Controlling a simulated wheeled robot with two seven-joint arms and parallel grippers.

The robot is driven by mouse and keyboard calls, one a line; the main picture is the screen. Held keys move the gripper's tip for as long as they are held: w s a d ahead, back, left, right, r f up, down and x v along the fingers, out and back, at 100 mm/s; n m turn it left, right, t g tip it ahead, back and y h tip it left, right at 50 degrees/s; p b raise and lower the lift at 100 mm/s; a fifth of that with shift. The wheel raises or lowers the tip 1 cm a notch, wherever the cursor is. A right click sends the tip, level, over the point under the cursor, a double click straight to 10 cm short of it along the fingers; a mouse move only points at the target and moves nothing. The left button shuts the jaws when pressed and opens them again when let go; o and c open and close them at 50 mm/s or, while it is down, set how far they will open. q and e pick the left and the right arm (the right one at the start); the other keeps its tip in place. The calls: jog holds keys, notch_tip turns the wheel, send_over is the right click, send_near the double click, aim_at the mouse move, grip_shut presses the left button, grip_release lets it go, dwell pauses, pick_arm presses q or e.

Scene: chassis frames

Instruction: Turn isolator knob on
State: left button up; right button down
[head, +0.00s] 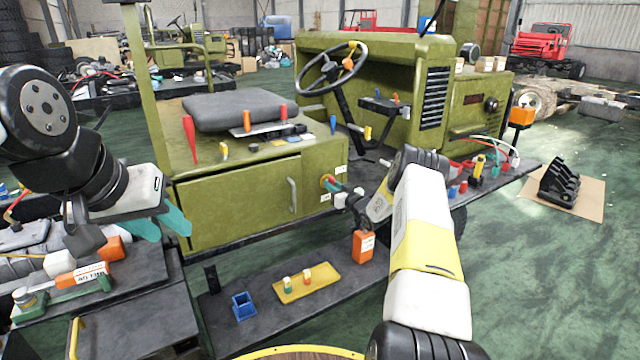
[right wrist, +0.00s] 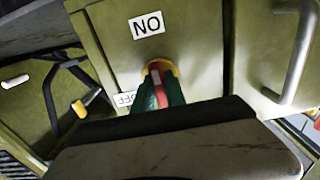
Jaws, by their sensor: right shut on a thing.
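The isolator knob is on the green cabinet's side panel, a red handle (right wrist: 160,94) on a yellow round base (right wrist: 153,68). My right gripper (right wrist: 158,92) is shut on the red handle, with a teal finger on each side. In the head view my right gripper (head: 332,184) reaches the knob's base (head: 324,181) from the right; its fingers cover most of the handle. A white ON label (right wrist: 147,24) appears upside down in the wrist view. An OFF label (right wrist: 124,99) is partly hidden by the fingers. My left gripper (head: 163,224) is open and empty at the left.
A cabinet door handle (head: 292,195) is left of the knob. Below, a dark ledge holds a yellow tray (head: 307,291), a blue holder (head: 243,306) and an orange box (head: 363,246). A cluttered dark bench (head: 130,310) stands near my left arm. Open green floor lies to the right.

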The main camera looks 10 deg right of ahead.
jog(key=shift+f, duration=0.1)
jog(key=c, duration=1.4)
grip_release()
jog(key=shift+s, duration=0.1)
jog(key=v, duration=0.7)
jog(key=shift+s+d, duration=0.15)
jog(key=shift+s, duration=0.1)
